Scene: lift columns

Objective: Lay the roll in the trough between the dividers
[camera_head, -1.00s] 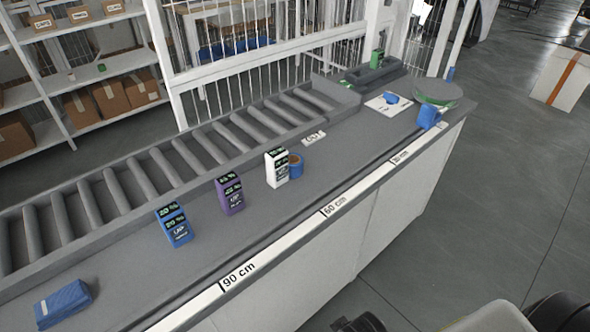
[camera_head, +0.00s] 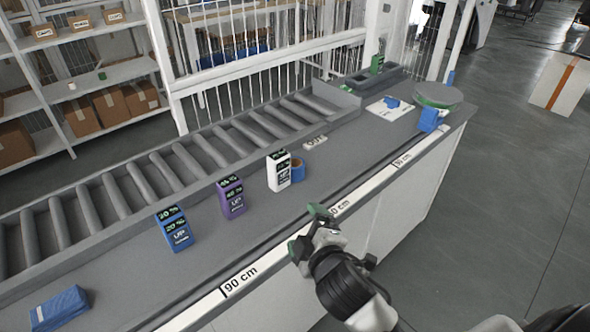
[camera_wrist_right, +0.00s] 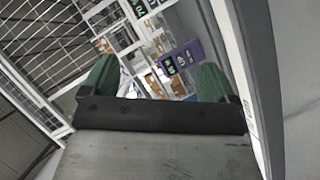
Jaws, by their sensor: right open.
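The roll (camera_head: 298,170), a blue ring with a brown side, stands on the grey counter against the right side of a white box. A dark grey trough (camera_head: 350,81) stands at the counter's far end; its dividers are too small to make out clearly. My right gripper (camera_head: 308,230) is open and empty over the counter's front edge, nearer to me than the roll and apart from it. In the right wrist view its green fingers (camera_wrist_right: 155,82) are spread with nothing between them. The roll cannot be made out there. My left gripper is not in view.
A white box (camera_head: 279,172), a purple box (camera_head: 231,198) and a blue box (camera_head: 175,229) stand in a row. A roller conveyor (camera_head: 150,172) runs behind them. A blue packet (camera_head: 60,308) lies at near left. A green round stand (camera_head: 437,97) is at far right.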

